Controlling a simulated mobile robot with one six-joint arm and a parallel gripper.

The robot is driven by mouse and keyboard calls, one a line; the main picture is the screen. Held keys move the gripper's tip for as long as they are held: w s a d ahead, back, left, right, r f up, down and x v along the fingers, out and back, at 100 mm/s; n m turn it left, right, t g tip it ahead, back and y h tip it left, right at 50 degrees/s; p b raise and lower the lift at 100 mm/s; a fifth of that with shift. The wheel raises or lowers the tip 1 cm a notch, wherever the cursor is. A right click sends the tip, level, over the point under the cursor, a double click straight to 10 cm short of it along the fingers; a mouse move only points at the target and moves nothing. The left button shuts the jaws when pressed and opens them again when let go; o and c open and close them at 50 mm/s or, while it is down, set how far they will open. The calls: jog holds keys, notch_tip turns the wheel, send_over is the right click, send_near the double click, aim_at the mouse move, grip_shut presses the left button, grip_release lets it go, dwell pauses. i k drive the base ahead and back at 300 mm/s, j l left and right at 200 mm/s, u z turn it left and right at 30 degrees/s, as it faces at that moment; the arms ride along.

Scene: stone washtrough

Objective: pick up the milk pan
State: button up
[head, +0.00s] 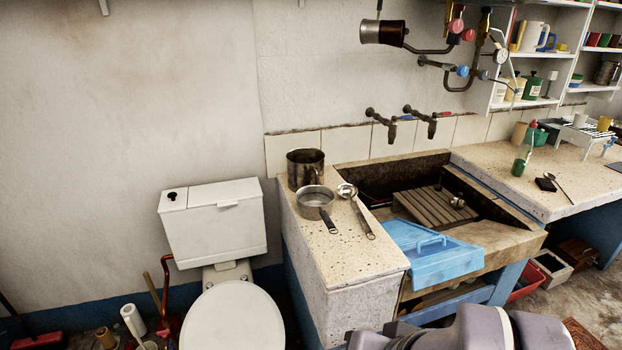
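The milk pan (314,196) is a small round grey metal pan, upright on the speckled stone counter (335,258) to the left of the trough. Its dark handle points toward the front and slightly right. A taller dark metal mug or pot (305,168) stands close behind it. A long-handled metal ladle (358,214) lies just to its right. Only grey parts of my arm show at the bottom edge, well in front of the pan. I cannot make out my gripper.
The stone trough (405,170) holds a slatted wooden board (434,206). A blue plastic lid-like piece (432,256) with a handle lies at its front. Taps (392,123) stick out above. A white toilet (220,222) stands left of the counter. The counter's front is clear.

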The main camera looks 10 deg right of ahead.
aim_at(315, 203)
jog(key=i+j+z, duration=0.2)
jog(key=j+z, duration=0.2)
jog(key=i+j+z, duration=0.15)
jog(key=j+z, duration=0.2)
jog(key=j, duration=0.25)
jog(key=i+j+z, duration=0.1)
jog(key=j+z, duration=0.3)
jog(key=j, duration=0.2)
jog(key=j+z, duration=0.4)
jog(key=j, duration=0.15)
